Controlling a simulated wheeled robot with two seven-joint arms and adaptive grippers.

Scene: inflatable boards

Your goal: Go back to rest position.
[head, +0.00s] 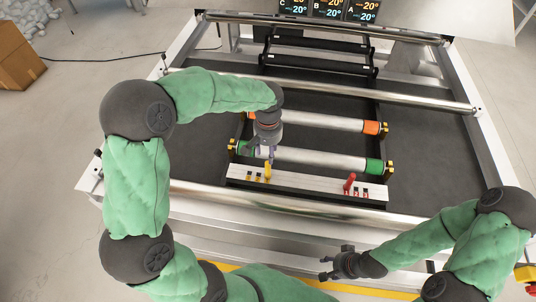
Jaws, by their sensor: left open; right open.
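My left gripper (262,158) is open and points down just above a yellow lever (268,171) on the white control panel (308,184). I cannot tell whether its fingers touch the lever. My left arm reaches over the machine from the left. My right gripper (328,268) is open and empty, low in front of the machine's front roller bar, pointing left. A red lever (350,183) stands on the right part of the panel, clear of both grippers.
Behind the panel are a roller with green ends (320,159) and one with orange ends (325,122). Metal bars (400,98) cross the machine. Displays (328,9) stand at the back. A cardboard box (18,60) is at far left.

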